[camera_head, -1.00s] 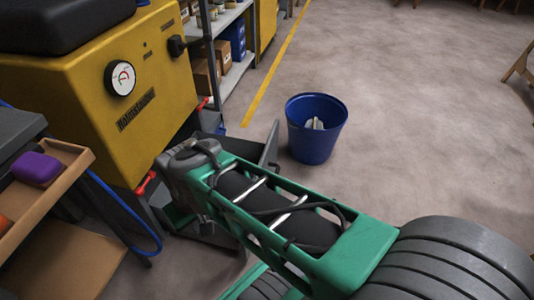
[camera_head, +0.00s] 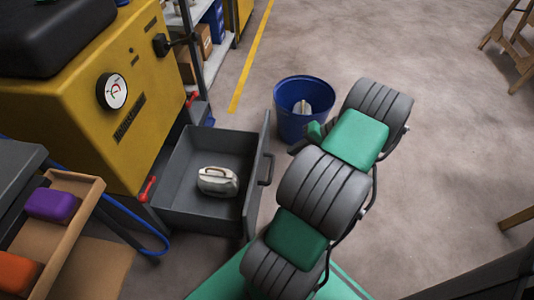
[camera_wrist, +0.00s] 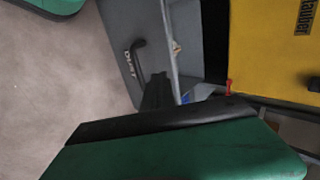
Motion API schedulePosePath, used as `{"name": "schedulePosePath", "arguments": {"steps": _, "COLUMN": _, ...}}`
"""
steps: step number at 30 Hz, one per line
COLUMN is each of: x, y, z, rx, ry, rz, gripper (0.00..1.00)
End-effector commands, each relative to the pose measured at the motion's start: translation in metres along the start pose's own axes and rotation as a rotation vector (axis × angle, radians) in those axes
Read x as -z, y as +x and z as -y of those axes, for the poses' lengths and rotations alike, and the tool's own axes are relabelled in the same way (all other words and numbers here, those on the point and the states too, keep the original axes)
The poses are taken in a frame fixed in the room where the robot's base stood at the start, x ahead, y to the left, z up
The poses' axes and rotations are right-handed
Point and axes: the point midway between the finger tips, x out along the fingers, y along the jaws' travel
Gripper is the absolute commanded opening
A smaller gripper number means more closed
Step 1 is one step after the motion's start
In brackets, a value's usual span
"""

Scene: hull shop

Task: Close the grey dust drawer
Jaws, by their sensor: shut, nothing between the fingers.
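The grey dust drawer (camera_head: 250,190) stands pulled out of the yellow machine (camera_head: 110,130), its inside open to view. Its front carries a dark handle (camera_head: 267,168). A pale block-like item with a dark handle (camera_head: 217,181) lies inside the drawer. In the head view my arm is right of the drawer, and the fingers are not clear there.
A blue bin (camera_head: 290,125) with a pale item in it stands beyond the drawer front, close to my arm. A wooden tray (camera_head: 70,220) with purple and orange items is at left. A blue hose (camera_head: 140,245) runs near the drawer. The floor at right is mostly clear.

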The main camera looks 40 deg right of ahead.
Motion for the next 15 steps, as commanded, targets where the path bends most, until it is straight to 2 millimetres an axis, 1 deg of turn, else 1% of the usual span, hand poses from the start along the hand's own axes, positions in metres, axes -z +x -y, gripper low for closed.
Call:
{"name": "schedulePosePath", "arguments": {"steps": 1, "x": -0.001, "y": -0.006, "z": -0.009, "rx": 0.022, "ry": 0.017, "rz": -0.016, "gripper": 0.0}}
{"name": "schedulePosePath", "arguments": {"steps": 2, "x": -0.001, "y": -0.007, "z": -0.013, "rx": 0.031, "ry": 0.022, "rz": -0.022, "gripper": 0.0}}
{"name": "schedulePosePath", "arguments": {"steps": 5, "x": -0.001, "y": 0.0, "z": -0.017, "rx": 0.041, "ry": 0.024, "rz": -0.026, "gripper": 0.0}}
{"name": "schedulePosePath", "arguments": {"steps": 8, "x": -0.001, "y": 0.016, "z": -0.017, "rx": 0.04, "ry": 0.022, "rz": -0.025, "gripper": 0.0}}
{"name": "schedulePosePath", "arguments": {"steps": 15, "x": 0.0, "y": 0.069, "z": -0.016, "rx": 0.038, "ry": 0.022, "rz": -0.023, "gripper": 0.0}}
